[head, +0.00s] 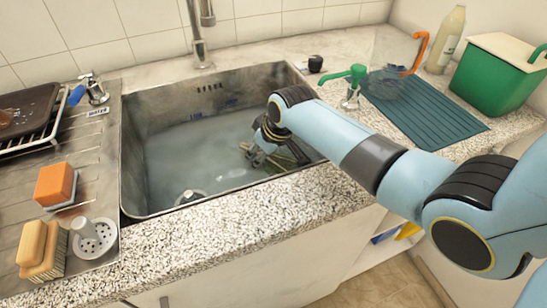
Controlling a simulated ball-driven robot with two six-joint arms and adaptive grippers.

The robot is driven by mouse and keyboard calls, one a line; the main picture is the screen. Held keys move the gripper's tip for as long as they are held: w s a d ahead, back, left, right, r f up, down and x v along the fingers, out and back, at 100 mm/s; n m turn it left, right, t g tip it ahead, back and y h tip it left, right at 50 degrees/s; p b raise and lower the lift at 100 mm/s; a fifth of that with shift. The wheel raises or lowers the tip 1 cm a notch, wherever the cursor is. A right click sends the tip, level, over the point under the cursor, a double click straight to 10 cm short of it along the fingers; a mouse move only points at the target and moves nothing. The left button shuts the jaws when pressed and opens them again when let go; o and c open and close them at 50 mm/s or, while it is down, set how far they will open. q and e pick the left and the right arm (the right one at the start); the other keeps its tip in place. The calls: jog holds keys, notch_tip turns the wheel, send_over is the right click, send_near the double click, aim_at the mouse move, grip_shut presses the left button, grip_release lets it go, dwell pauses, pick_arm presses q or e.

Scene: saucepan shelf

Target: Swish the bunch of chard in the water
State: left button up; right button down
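The steel sink (133,165) holds cloudy grey-blue water (185,155). My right arm reaches in from the right, and my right gripper (259,155) points down at the water in the right half of the sink. A dark green, leafy-looking bundle, apparently the chard (292,153), lies low in the water right beside the fingers. The wrist and the water partly hide it. I cannot tell whether the fingers are closed on it. My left gripper is not in view.
A green tap lever (345,75), ribbed teal mat (425,112), green bin (495,82) and bottle (446,42) are at right.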

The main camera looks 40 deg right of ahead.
aim_at(235, 165)
jog(key=shift+w+a+p, duration=0.15)
jog(key=shift+w+a, duration=0.1)
jog(key=shift+a, duration=0.75)
jog(key=shift+w+a+p, duration=0.1)
jog(key=shift+w+a, duration=0.15)
jog(key=shift+a, duration=0.7)
jog(key=shift+w+a+p, duration=0.15)
jog(key=shift+w+a, duration=0.1)
jog(key=shift+a, duration=0.75)
jog(key=d+p, duration=0.1)
jog(key=d, duration=0.2)
jog(key=s+d+p, duration=0.1)
jog(key=d, duration=0.2)
jog(key=shift+s, duration=0.2)
jog(key=shift+w+a, duration=0.2)
jog(key=shift+a, duration=0.8)
jog(key=shift+w+a, duration=0.25)
jog(key=shift+a, duration=0.7)
jog(key=shift+w+a, duration=0.2)
jog(key=shift+a, duration=0.8)
notch_tip(235, 165, up, 18)
jog(key=p, duration=1.6)
jog(key=shift+p, duration=0.4)
